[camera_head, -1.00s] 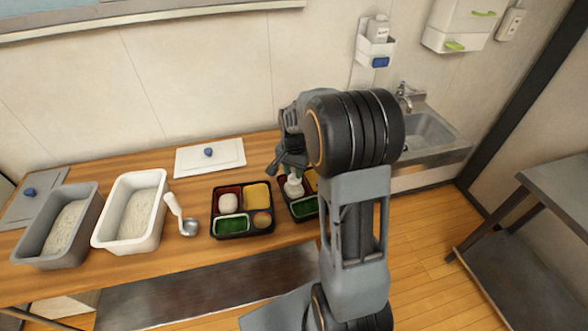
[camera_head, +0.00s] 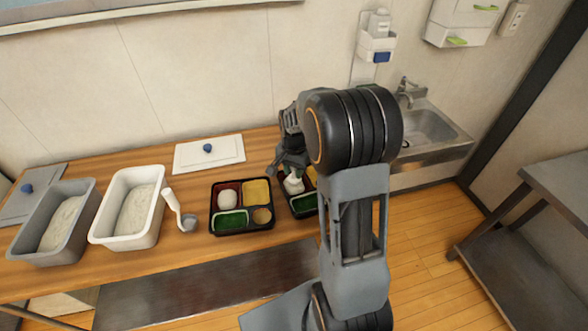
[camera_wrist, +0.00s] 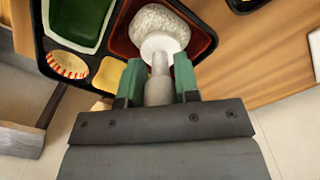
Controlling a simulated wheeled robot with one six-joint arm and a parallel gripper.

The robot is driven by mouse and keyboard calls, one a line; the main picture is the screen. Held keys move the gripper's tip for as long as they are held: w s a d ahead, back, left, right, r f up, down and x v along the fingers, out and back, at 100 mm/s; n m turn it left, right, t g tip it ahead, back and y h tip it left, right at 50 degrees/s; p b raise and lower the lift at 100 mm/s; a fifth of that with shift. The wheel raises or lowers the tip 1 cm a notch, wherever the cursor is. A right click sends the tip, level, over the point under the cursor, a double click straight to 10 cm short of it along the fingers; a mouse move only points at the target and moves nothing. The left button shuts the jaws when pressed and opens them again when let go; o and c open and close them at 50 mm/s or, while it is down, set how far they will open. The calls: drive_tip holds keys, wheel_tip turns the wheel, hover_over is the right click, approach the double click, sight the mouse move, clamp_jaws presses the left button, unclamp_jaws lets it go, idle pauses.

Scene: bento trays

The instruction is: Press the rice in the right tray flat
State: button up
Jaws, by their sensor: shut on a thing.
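My gripper (camera_wrist: 158,78) is shut on the grey handle of a presser, with a green finger pad on each side. The presser (camera_wrist: 158,43) has a pale round head that overlaps the near side of the rice mound (camera_wrist: 160,22). I cannot tell how firmly they touch. The rice is still rounded and lies in the red compartment of the black right tray (camera_wrist: 109,48). In the head view, my gripper (camera_head: 289,167) is over the right tray (camera_head: 303,216), with the white presser (camera_head: 293,184) below it. My arm hides the tray's right part.
The left tray (camera_head: 242,234) sits close beside, with its own rice mound (camera_head: 228,200). A scoop (camera_head: 174,203), a white rice tub (camera_head: 105,234) and a grey tub (camera_head: 40,259) stand further left. A white lid (camera_head: 190,160) lies behind.

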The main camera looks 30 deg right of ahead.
drive_tip(key=shift+f+b, duration=0.5)
drive_tip(key=shift+f, duration=0.35)
idle(1.3)
drive_tip(key=shift+s, duration=0.1)
clamp_jaws()
drive_tip(key=shift+f, duration=0.1)
drive_tip(key=shift+f, duration=0.15)
drive_tip(key=shift+r, duration=0.2)
idle(1.2)
drive_tip(key=shift+r, duration=0.15)
drive_tip(key=shift+r+p, duration=3)
drive_tip(key=shift+r, duration=0.85)
